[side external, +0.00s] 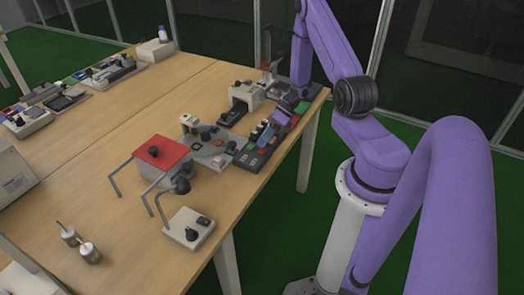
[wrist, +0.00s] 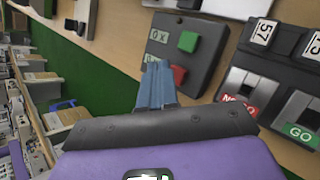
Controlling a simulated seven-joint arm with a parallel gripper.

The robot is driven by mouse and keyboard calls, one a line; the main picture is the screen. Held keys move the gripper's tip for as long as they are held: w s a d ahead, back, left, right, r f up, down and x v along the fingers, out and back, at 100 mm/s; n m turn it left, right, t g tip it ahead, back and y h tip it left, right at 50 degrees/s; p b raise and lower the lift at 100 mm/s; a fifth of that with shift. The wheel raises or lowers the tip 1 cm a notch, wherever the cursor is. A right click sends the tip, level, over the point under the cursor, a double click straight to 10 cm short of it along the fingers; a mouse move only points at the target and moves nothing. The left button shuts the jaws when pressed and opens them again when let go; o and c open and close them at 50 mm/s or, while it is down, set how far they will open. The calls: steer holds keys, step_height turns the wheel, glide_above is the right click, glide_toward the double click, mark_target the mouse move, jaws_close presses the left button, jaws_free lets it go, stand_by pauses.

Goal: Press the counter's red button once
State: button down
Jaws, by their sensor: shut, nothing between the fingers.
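My gripper (wrist: 157,72) is shut and empty, its two blue fingers together. In the wrist view its tips overlap the dark button box, just left of a square red button (wrist: 179,75). I cannot tell whether they touch the box. A green button (wrist: 188,41) sits above the red one. Right of this box is a dark counter unit (wrist: 285,62) with number windows, white levers, a red "NO GO" label and a green "GO" label. In the side view my gripper (side external: 262,133) is low over the dark units at the table's right edge; contact there is too small to judge.
The wooden table (side external: 110,130) carries a red-topped fixture (side external: 162,152), a white stand with a dark knob (side external: 187,230) and two small pots (side external: 90,252) in front. More devices stand on its far left side. Bare wood lies between the groups.

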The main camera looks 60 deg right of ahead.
mark_target(264, 149)
steer(key=shift+f, duration=0.1)
steer(key=shift+f, duration=0.35)
steer(key=shift+f, duration=0.4)
stand_by(0.8)
steer(key=shift+r, duration=0.85)
steer(key=shift+r, duration=2.5)
